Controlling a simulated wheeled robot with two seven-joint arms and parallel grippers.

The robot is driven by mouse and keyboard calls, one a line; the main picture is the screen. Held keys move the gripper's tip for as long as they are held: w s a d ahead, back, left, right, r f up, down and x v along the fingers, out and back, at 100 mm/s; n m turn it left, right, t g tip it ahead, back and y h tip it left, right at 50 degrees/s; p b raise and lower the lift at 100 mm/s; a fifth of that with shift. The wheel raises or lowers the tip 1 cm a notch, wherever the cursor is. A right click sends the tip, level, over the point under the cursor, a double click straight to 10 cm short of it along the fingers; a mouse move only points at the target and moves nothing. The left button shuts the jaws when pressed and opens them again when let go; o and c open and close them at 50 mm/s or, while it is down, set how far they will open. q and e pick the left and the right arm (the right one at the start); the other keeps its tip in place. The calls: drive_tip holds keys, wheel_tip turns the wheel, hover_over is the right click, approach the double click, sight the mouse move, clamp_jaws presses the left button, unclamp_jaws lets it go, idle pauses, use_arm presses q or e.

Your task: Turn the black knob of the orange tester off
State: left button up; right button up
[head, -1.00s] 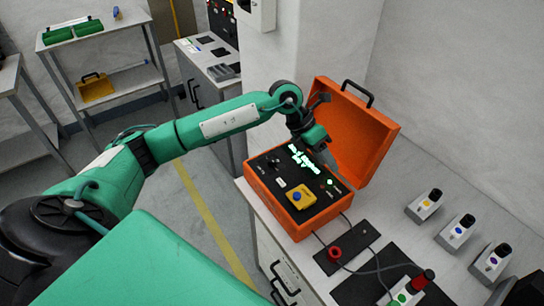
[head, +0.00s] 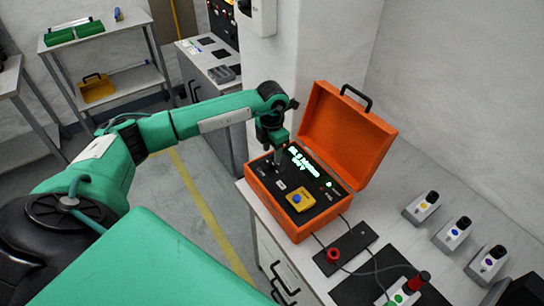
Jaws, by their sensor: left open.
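The orange tester (head: 303,224) stands open on the bench, its lid raised at the back. Its black panel (head: 313,203) carries a lit green display (head: 305,162) and a blue button on a yellow block (head: 299,199). My left gripper (head: 277,163) points down over the panel's far left part, left of the display. It is open, and its fingertips are close to the panel. The black knob is hidden or too small to tell apart from the fingers, so I cannot tell whether they touch it. My right gripper is not in view.
Several grey boxes with black tops (head: 456,230) stand on the bench at right. Cables run from the tester to a black plate with a red socket (head: 333,254). A red-topped plug (head: 418,281) is near the front. A shelf (head: 112,78) stands back left.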

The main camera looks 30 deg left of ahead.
sight(272, 162)
use_arm(q)
drive_tip(key=shift+f+p, duration=0.35)
drive_tip(key=shift+f, duration=1.9)
drive_tip(key=shift+c, duration=0.2)
drive_tip(key=c, duration=1)
